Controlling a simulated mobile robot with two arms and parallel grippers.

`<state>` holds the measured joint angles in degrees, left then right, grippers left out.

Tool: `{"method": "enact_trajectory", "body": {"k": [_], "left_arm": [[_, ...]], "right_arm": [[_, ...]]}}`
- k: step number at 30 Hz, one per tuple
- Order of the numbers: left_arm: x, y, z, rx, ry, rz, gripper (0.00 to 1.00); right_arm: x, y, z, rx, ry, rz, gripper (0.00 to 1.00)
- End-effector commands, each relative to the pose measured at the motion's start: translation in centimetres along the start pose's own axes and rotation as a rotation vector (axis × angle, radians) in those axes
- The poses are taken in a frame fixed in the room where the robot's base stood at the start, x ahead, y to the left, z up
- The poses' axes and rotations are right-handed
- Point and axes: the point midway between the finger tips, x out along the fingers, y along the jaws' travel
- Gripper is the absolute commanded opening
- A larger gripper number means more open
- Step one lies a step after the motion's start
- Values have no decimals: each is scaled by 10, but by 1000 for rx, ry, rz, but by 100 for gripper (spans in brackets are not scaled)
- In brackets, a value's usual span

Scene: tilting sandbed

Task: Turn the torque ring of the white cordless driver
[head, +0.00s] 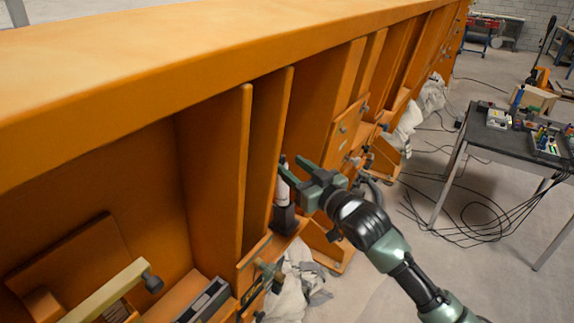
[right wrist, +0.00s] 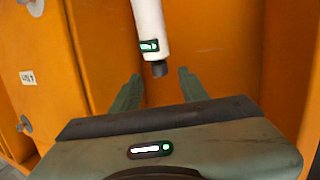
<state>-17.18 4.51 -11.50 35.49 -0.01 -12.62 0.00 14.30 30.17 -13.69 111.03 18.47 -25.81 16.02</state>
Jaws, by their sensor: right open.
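The white cordless driver (head: 282,191) stands upright in a dark holder (head: 286,218) on an orange ledge of the sandbed frame. In the right wrist view the driver (right wrist: 150,22) shows a white body, a small green-lit display and a dark end. My right gripper (head: 293,170) is at the driver's upper part in the head view, with its fingers pointing left. In the right wrist view the open fingers (right wrist: 159,86) stand either side of the dark end, and I see no contact. The torque ring is too small to tell apart. My left gripper is not in view.
The orange frame (head: 150,75) has upright ribs close to the driver. Pale crumpled sacks (head: 292,288) lie below. A grey table (head: 480,135) with tools stands at the right, with loose black cables (head: 470,225) on the floor.

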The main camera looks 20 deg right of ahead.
Motion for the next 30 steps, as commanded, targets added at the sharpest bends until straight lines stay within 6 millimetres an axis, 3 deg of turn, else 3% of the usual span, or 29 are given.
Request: {"method": "enact_trajectory", "body": {"k": [3, 9, 25, 28, 30], "left_arm": [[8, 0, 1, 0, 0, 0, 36], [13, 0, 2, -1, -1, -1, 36], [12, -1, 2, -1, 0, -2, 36], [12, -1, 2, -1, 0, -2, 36], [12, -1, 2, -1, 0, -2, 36]], "right_arm": [[-22, 0, 3, -1, -1, -1, 44], [-44, 0, 1, 0, 0, 0, 44], [-47, 1, 1, 1, -2, 1, 44], [-44, 7, 18, 7, -27, 17, 44], [-41, 17, 44, 15, -68, 42, 44]]}}
